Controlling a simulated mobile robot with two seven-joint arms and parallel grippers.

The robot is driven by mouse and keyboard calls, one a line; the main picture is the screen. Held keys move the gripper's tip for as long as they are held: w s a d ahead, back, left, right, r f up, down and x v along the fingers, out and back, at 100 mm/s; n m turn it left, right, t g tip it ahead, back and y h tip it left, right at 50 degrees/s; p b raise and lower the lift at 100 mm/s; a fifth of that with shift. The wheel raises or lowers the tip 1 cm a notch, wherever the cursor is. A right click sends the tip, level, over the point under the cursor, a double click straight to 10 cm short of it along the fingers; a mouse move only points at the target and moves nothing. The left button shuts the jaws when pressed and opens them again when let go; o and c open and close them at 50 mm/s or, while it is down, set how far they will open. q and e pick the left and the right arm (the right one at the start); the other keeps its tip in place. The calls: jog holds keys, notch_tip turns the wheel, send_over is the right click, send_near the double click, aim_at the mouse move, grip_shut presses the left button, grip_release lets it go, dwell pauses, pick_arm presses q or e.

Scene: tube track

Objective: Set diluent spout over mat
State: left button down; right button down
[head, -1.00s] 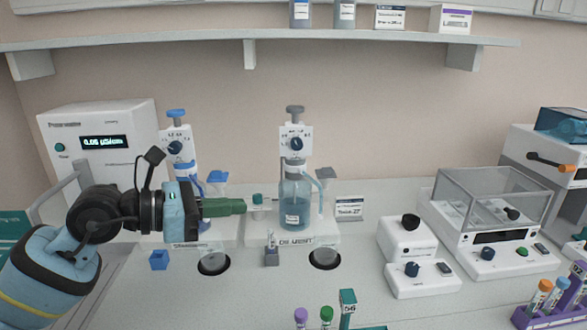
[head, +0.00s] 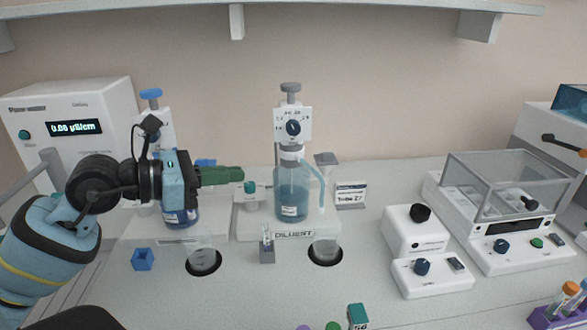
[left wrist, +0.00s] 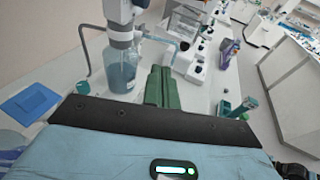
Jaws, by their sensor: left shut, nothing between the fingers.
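The diluent dispenser is a blue-tinted bottle (head: 291,195) with a white dial head and a grey plunger knob, standing on a white base labelled DILUENT (head: 292,235). Its pale spout tube (head: 318,178) bends down on the right side of the bottle. A round dark-ringed mat (head: 325,252) lies in front, to the right of the label. My left gripper (head: 240,174) has green fingers, shut and empty, pointing right, just left of the bottle. The left wrist view shows the shut fingers (left wrist: 162,86) beside the bottle (left wrist: 120,68). My right gripper is not in view.
A second dispenser with a blue knob (head: 151,94) stands behind my left arm, with another dark-ringed mat (head: 204,262) in front. A small blue holder (head: 143,259) and a grey vial holder (head: 267,252) stand nearby. White instruments (head: 430,268) stand to the right.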

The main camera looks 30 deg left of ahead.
aim_at(310, 168)
pick_arm(q)
jog(key=x, duration=1.3)
jog(key=shift+p, duration=0.45)
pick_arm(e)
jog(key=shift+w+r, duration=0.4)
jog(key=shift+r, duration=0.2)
pick_arm(q)
jog(key=shift+a, duration=0.1)
jog(key=shift+w+d+r+p, duration=0.2)
jog(key=shift+w+d+p, duration=0.05)
jog(key=shift+d+p, duration=0.1)
jog(key=shift+w+d+f, duration=0.1)
jog(key=shift+w+d, duration=0.25)
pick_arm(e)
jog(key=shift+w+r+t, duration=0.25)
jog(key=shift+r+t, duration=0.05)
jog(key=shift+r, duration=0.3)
pick_arm(q)
jog(key=shift+s+a, duration=0.1)
jog(key=shift+a, duration=0.05)
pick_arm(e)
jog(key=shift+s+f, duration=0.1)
